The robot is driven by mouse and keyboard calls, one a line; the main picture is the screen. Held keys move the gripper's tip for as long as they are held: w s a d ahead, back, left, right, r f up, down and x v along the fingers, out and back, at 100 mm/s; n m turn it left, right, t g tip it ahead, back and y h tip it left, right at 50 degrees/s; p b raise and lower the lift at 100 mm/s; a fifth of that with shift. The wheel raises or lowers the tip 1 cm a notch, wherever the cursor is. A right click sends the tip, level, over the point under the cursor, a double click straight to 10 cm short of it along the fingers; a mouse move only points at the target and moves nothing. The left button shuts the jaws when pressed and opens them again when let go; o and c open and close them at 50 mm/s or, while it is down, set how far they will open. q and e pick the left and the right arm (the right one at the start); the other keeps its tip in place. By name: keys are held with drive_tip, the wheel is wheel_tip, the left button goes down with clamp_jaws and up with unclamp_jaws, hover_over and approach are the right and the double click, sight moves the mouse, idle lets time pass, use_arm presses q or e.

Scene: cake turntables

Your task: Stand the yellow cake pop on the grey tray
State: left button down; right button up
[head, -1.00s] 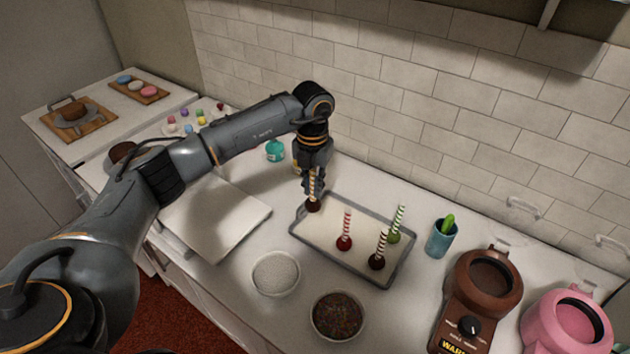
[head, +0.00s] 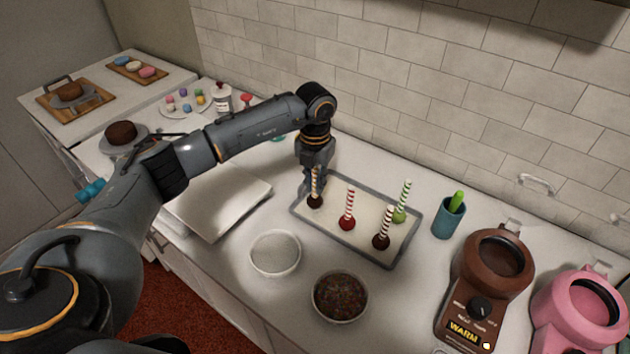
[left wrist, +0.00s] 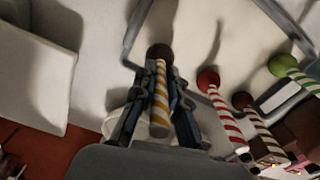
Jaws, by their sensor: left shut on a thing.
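The yellow cake pop has a dark brown ball (head: 315,202) at the bottom and a yellow-and-white striped stick (left wrist: 160,98). My left gripper (head: 314,184) is shut on the stick, with the ball pointing down. In the left wrist view the fingers (left wrist: 155,100) lie on both sides of the stick. The ball appears inside the left end of the grey tray (head: 330,234). I cannot tell whether it touches the tray. My right gripper is not in view.
A white bowl (head: 274,253) and a sprinkle bowl (head: 340,297) stand in front. A blue cup (head: 449,218) stands right.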

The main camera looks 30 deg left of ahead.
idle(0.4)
use_arm(q)
drive_tip(key=shift+f+b, duration=0.55)
drive_tip(key=shift+f, duration=0.1)
drive_tip(key=shift+r, duration=0.1)
drive_tip(key=c, duration=1.3)
unclamp_jaws()
wheel_tip(320, 180, up, 12)
